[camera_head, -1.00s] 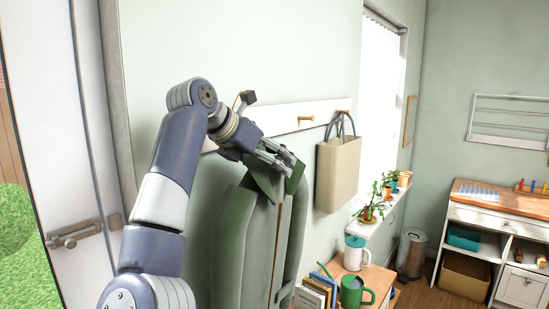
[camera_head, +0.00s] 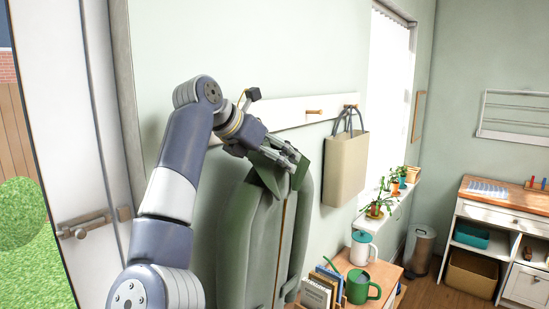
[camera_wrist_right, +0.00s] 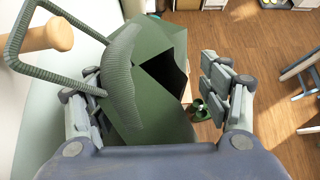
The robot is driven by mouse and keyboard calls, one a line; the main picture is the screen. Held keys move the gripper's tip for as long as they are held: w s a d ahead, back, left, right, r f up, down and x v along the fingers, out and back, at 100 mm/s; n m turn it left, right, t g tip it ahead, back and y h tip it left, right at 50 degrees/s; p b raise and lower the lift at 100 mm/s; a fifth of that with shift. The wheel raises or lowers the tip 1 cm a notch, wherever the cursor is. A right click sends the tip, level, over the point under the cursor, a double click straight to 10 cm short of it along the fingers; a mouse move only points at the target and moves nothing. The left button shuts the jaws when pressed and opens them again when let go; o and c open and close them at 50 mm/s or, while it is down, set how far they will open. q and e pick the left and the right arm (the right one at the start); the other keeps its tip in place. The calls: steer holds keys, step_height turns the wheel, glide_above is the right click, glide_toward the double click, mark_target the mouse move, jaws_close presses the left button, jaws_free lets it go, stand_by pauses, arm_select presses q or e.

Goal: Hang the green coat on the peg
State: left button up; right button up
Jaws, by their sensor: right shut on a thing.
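The green coat (camera_head: 238,235) hangs upright against the wall below the peg rail. My right gripper (camera_head: 283,155) is shut on its collar; in the right wrist view the collar (camera_wrist_right: 130,85) lies between the fingers. A ribbed hanging loop (camera_wrist_right: 20,68) rises from the collar in that view. A wooden peg (camera_wrist_right: 48,36) shows there at the upper left, inside the loop's outline; I cannot tell for sure whether the loop rests on it. In the head view this peg seems hidden behind my wrist. My left gripper is not in view.
The white rail (camera_head: 285,116) carries a bare peg (camera_head: 314,111) and another with a beige tote bag (camera_head: 345,168). A low cabinet with books (camera_head: 320,288), a green watering can (camera_head: 360,288) and a jug (camera_head: 360,248) stands right of the coat.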

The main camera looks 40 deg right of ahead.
steer(key=o, duration=2)
steer(key=shift+w+r, duration=0.1)
steer(key=shift+w, duration=0.05)
steer(key=shift+c, duration=0.2)
steer(key=shift+a, duration=0.15)
steer(key=shift+f, duration=0.2)
steer(key=v, duration=1.2)
